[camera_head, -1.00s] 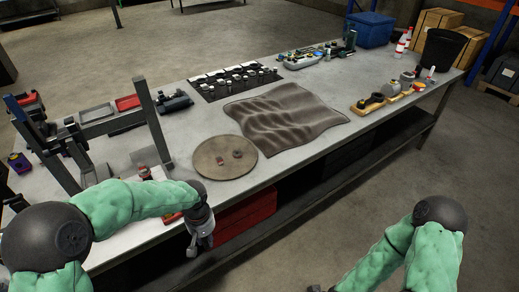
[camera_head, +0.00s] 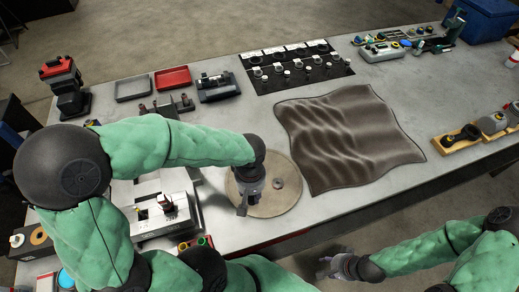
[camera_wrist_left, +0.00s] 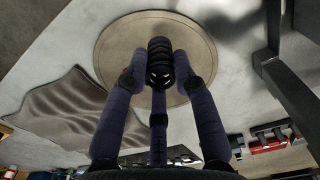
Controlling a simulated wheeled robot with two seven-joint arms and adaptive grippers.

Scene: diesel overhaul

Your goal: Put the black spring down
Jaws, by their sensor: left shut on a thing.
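My left gripper (camera_head: 242,207) is above the left part of a round tan disc (camera_head: 270,206) on the workbench. Whether the spring touches the disc cannot be told. In the head view the arm and gripper hide the spring. My right gripper (camera_head: 336,266) is off the bench's front edge at the bottom, too small and dim to read its fingers.
A small dark round part (camera_head: 278,183) lies on the disc. A wrinkled brown mat (camera_head: 350,140) lies to the right. A black sheet with several valve parts (camera_head: 295,68), a red tray (camera_head: 172,78) and a grey tray (camera_head: 133,88) are behind. A grey metal fixture (camera_head: 165,213) stands left.

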